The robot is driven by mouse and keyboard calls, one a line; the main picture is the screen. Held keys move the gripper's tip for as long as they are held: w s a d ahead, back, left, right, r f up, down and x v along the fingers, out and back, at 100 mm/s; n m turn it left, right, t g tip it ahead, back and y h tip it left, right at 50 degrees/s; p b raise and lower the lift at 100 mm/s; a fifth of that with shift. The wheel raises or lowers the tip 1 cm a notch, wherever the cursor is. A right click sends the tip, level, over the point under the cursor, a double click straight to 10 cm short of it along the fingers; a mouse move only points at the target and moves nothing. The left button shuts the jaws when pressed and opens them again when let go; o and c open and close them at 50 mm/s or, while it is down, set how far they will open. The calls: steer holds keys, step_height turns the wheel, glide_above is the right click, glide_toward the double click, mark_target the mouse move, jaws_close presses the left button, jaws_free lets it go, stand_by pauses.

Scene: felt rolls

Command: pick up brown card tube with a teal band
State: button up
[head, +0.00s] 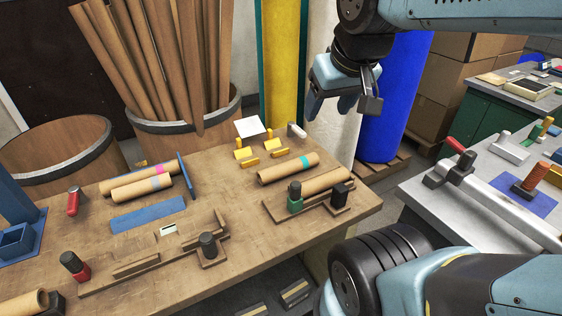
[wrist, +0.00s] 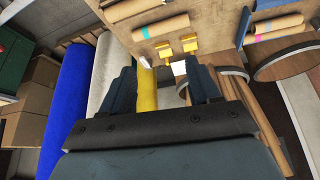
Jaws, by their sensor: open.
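The brown card tube with a teal band (head: 284,171) lies on its side on the wooden workbench (head: 238,243), right of the bench's middle. Its teal band is near its far right end. The tube also shows at the top of the wrist view (wrist: 168,25), where the picture is turned over. My gripper (head: 332,106) hangs in the air beyond the bench's back right edge, higher than the tube and apart from it. Its fingers are spread and empty in the wrist view (wrist: 163,85).
Two card tubes with pink (head: 139,172) and grey-blue (head: 142,188) bands lie at the bench's left. A green-based peg (head: 295,203) stands before the teal-banded tube. Yellow blocks (head: 279,152) lie behind it. Tall blue (head: 393,100) and yellow rolls stand behind the bench.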

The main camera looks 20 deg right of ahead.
steer(key=w+f+n+g, duration=0.2)
steer(key=w+f+n, duration=0.1)
steer(key=w+n, duration=0.25)
steer(key=n+g+h, duration=0.4)
steer(key=n+h, duration=0.1)
steer(key=n, duration=1)
glide_above(286, 163)
steer(key=a, duration=0.5)
step_height(286, 163, down, 17)
steer(key=x, duration=0.7)
steer(key=shift+w+a+f, duration=0.1)
steer(key=shift+w+f, duration=0.05)
steer(key=shift+f, duration=0.1)
steer(key=shift+x, duration=2.8)
steer(key=shift+w+r, duration=0.1)
jaws_close()
steer(key=shift+r, duration=0.1)
